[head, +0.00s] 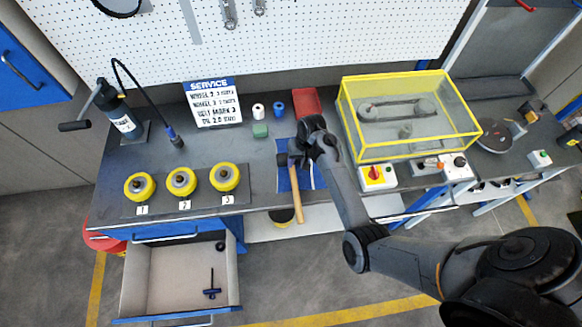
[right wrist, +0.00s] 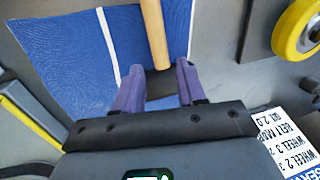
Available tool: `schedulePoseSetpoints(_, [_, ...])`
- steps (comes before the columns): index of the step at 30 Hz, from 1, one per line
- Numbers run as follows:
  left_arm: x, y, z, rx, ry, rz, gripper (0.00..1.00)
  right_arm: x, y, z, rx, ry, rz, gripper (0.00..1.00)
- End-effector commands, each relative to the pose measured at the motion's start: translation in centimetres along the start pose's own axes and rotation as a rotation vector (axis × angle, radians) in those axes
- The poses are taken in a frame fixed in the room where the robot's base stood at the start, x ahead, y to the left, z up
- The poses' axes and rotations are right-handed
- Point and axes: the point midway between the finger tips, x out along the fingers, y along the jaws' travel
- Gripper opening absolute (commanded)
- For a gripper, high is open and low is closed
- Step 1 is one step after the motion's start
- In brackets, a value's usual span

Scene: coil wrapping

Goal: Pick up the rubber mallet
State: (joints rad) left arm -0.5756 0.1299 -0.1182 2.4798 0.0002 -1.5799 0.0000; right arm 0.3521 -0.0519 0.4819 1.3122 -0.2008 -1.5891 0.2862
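The rubber mallet has a pale wooden handle (head: 297,196) that reaches past the front edge of the bench in the head view. Its dark head is largely hidden by my right gripper (head: 297,158). In the right wrist view the handle (right wrist: 154,35) runs up and away, and the dark mallet head (right wrist: 161,84) lies between the purple fingers of my right gripper (right wrist: 160,80). The fingers stand apart on either side of it; I cannot tell whether they touch it. A blue mat (head: 284,182) lies beneath the mallet. My left gripper is not in view.
A red tray (head: 306,103) and a service sign (head: 213,104) stand behind. Yellow wheels (head: 181,181) sit to the left. A yellow-framed clear guard (head: 408,114) stands close on the right. An open drawer (head: 178,280) juts out at front left.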

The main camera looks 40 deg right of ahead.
Motion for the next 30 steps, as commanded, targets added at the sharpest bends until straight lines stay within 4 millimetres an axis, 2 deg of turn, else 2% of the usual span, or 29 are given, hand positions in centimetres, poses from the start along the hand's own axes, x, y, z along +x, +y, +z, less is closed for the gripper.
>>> schedulePoseSetpoints(4, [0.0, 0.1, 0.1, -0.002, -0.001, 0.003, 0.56, 1.7, 0.1, 0.0, -0.001, -0.002, 0.001, 0.4])
schedulePoseSetpoints(12, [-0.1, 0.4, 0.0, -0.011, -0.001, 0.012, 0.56, 3.2, 0.1, 0.1, -0.001, 0.0, 0.002, 0.4])
schedulePoseSetpoints(21, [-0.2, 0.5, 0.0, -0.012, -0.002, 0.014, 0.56, 6.9, 0.2, 0.3, -0.001, -0.001, 0.003, 0.4])
schedulePoseSetpoints(30, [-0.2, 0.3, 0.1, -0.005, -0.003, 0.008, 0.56, 7.6, 0.2, 0.2, -0.001, 0.002, 0.003, 0.4])
